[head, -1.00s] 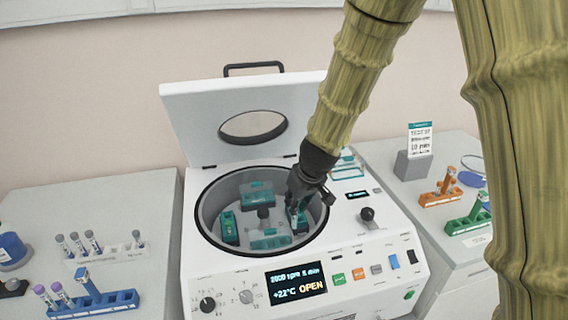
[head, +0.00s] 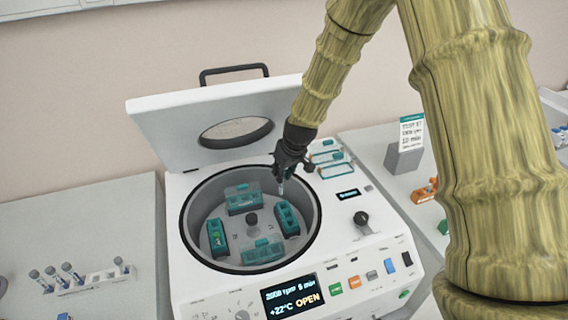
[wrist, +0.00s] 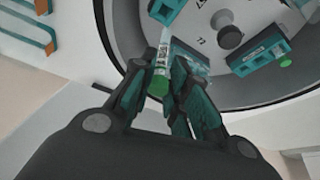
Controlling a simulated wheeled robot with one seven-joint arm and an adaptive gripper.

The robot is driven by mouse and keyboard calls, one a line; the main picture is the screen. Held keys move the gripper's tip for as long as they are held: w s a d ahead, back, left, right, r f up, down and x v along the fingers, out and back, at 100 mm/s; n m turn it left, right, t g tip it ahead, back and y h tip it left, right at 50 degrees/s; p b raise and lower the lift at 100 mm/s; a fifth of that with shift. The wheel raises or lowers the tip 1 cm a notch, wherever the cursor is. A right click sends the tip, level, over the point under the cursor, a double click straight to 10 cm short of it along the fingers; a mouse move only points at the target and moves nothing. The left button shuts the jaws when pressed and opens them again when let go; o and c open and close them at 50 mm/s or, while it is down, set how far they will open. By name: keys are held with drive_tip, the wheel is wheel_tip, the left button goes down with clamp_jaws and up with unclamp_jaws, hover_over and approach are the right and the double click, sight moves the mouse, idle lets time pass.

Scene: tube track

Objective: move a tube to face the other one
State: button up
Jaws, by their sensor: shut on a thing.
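My gripper (head: 287,172) is shut on a tube with a green cap, just above the right rear rim of the open centrifuge bowl (head: 312,207). The held tube (head: 281,188) points down toward the bowl. In the wrist view the tube (wrist: 162,62) shows a label, with its green cap between the fingertips (wrist: 160,85). The rotor carries teal buckets at the back (head: 242,200), right (head: 287,222), front (head: 262,252) and left (head: 217,238). In the wrist view another green cap (wrist: 285,60) shows at a bucket (wrist: 258,50) beside the hub (wrist: 229,37).
The centrifuge lid (head: 232,122) stands open behind the bowl. Teal-framed pieces (head: 335,168) lie on the deck to the right. A tube rack (head: 95,280) stands at left, an orange rack (head: 425,192) and a sign (head: 411,130) at right.

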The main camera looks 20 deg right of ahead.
drive_tip(key=shift+w+d, duration=0.3)
drive_tip(key=shift+d+f+b, duration=0.15)
drive_tip(key=shift+f+b, duration=1.3)
drive_tip(key=shift+f, duration=1.1)
drive_tip(key=shift+s+f+b, duration=0.1)
drive_tip(key=shift+f+b, duration=1.05)
drive_tip(key=shift+f, duration=1.55)
drive_tip(key=o, duration=0.8)
drive_tip(key=shift+o, duration=0.2)
drive_tip(key=v, duration=1.2)
